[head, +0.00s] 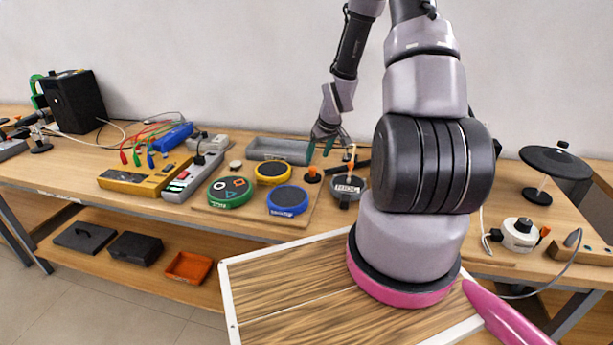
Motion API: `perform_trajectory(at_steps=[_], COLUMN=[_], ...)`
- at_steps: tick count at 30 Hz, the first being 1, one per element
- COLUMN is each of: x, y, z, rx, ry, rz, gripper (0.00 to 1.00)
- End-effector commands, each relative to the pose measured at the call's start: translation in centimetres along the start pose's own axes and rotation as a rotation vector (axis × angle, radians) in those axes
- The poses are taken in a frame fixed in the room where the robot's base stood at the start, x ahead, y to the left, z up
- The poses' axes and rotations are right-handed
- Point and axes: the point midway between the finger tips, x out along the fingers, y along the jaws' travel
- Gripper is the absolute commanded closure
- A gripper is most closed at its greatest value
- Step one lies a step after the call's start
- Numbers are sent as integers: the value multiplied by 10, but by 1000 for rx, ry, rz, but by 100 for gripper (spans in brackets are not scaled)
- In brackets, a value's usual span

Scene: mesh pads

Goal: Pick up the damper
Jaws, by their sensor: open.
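I cannot tell for sure which thing is the damper. Small candidates near my gripper (319,150) are an orange piece with a dark top (313,175) and a dark round piece with a white label (348,189). Both are on the workbench, to the right of the round pads. My gripper is open, with teal fingertips pointing down by the right end of a grey tray (279,150). No held thing shows between the fingers. My arm hides part of the bench to the right.
A wooden board (312,204) carries green (231,192), yellow (273,172) and blue (288,200) round pads. A yellow instrument (137,181) and power strip (187,183) lie left. A white device (519,234) and black disc on a stand (555,161) are right.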

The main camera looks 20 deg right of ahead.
Motion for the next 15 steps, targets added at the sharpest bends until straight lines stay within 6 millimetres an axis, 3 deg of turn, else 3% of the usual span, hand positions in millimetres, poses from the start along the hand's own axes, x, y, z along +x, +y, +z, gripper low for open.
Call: perform_trajectory(at_steps=[3, 11, 15], x=[20, 42, 63], y=[-1, 0, 0], z=[1, 0, -2], rx=[-1, 1, 1], ry=[-3, -2, -3], rz=[-2, -1, -1], gripper=[28, 28, 28])
